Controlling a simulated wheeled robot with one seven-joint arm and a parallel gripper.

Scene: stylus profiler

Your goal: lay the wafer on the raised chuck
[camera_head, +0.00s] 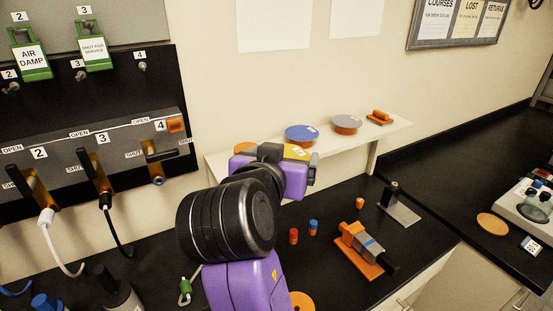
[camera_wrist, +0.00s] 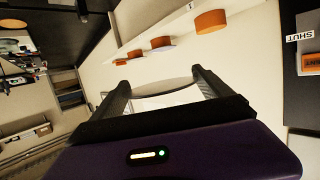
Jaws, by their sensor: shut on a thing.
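My gripper (camera_wrist: 160,88) is shut on a pale, thin, round-edged thing (camera_wrist: 165,86), which looks like the wafer, between its two dark fingers in the wrist view. In the head view my gripper (camera_head: 300,172) is in front of the wall shelf, and my own wrist hides what it holds. I cannot pick out the raised chuck with certainty. A white instrument (camera_head: 522,207) with dark round parts on top stands on the right bench, cut by the picture's edge.
The shelf (camera_head: 400,132) carries a blue-topped orange disc (camera_head: 301,133), a grey-topped one (camera_head: 345,122) and a small orange piece (camera_head: 380,116). An orange fixture (camera_head: 358,240), a dark post on a plate (camera_head: 398,205) and small cylinders (camera_head: 293,236) stand on the black bench. An orange disc (camera_head: 493,226) lies near the instrument.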

